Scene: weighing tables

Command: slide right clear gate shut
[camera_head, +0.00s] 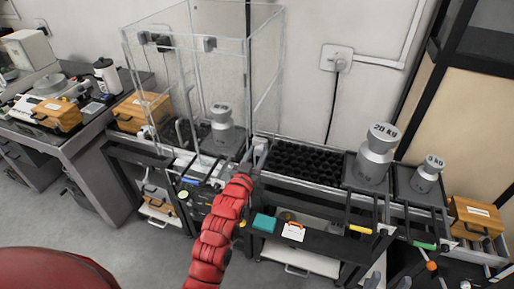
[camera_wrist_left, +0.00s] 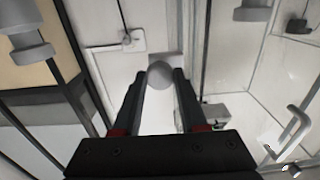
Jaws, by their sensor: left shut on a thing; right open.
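The clear enclosure (camera_head: 185,70) stands at the back left with a steel weight (camera_head: 222,130) inside. Its right clear gate (camera_head: 266,75) is the right-hand side panel; how far it stands open I cannot tell. My left gripper (camera_head: 258,152) is at the enclosure's lower front right corner. In the left wrist view its fingers (camera_wrist_left: 160,88) are shut around a round grey knob (camera_wrist_left: 160,74), apparently the gate's handle. The fingers hide the knob in the head view.
A black grid tray (camera_head: 305,163) lies right of the enclosure. A 20 kg weight (camera_head: 377,155) and a smaller weight (camera_head: 428,173) stand further right. Wooden boxes (camera_head: 473,217) flank the bench. A lower shelf with a teal box (camera_head: 264,223) sits in front.

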